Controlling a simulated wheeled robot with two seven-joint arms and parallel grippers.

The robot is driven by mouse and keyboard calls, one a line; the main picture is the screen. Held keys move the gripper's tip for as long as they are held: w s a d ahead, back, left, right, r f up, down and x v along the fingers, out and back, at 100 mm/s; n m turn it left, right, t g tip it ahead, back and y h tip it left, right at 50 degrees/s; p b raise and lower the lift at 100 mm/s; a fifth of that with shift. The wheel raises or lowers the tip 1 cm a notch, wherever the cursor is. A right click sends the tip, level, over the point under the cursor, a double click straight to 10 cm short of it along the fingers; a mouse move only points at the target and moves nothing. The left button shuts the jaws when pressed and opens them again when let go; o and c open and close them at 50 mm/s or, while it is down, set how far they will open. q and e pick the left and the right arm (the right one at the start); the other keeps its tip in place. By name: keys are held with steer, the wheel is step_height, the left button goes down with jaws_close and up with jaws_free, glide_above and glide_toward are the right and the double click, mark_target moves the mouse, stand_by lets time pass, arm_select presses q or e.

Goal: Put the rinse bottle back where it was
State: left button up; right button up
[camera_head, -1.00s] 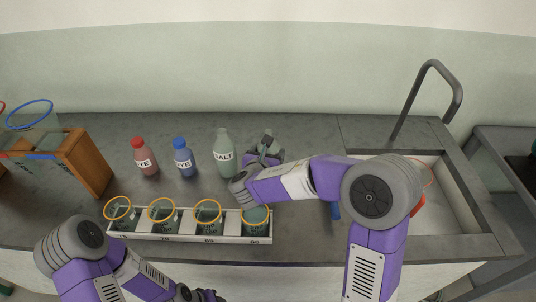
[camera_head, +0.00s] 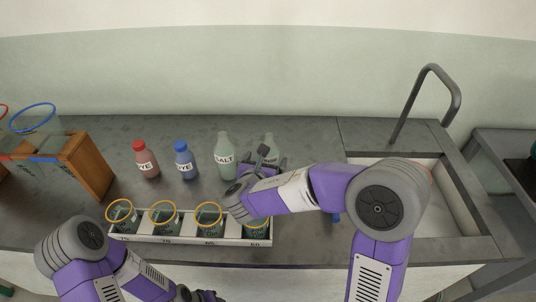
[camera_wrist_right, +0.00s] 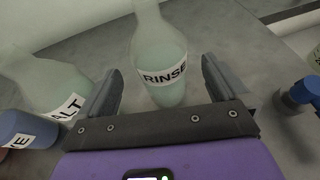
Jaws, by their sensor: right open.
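The rinse bottle (camera_wrist_right: 162,60) stands upright on the grey bench in the right wrist view, pale green with a black-on-white RINSE label. In the head view its upper part (camera_head: 269,143) shows just behind my right gripper (camera_head: 264,160). My right gripper, also in the right wrist view (camera_wrist_right: 165,90), is open, with its fingers pointing toward the bottle and spread to either side of its lower part. It does not grip the bottle. My left arm is at the lower left of the head view; its gripper (camera_head: 197,295) is only partly visible at the bottom edge.
The SALT bottle (camera_head: 225,158) stands close left of the rinse bottle. Blue (camera_head: 185,162) and red (camera_head: 146,160) dye bottles stand further left. A white rack (camera_head: 186,238) of orange-rimmed beakers lies in front. A sink (camera_head: 455,205) with a grey tap (camera_head: 440,75) is at right.

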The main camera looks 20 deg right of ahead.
steer(key=p+v, duration=0.1)
steer(key=v, duration=0.6)
steer(key=shift+s+a, duration=0.15)
steer(key=shift+s, duration=0.25)
steer(key=shift+r, duration=0.1)
